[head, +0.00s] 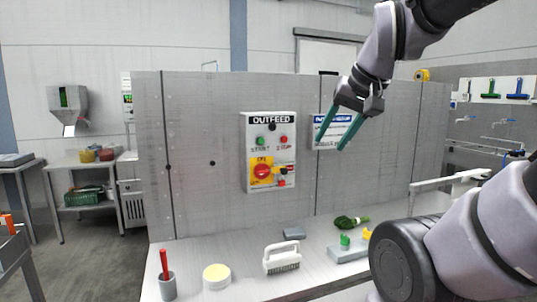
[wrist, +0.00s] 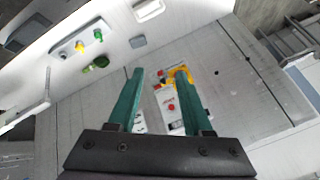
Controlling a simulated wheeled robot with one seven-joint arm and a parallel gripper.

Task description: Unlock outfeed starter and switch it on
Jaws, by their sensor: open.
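The outfeed starter (head: 268,150) is a light box on the upright grey panel, with a green START button (head: 261,141) and a red STOP button (head: 284,140). Below them, a red rotary switch (head: 263,172) sits on a yellow plate. In the wrist view the box (wrist: 166,98) shows partly behind the right finger.
The panel left of the box is clear.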

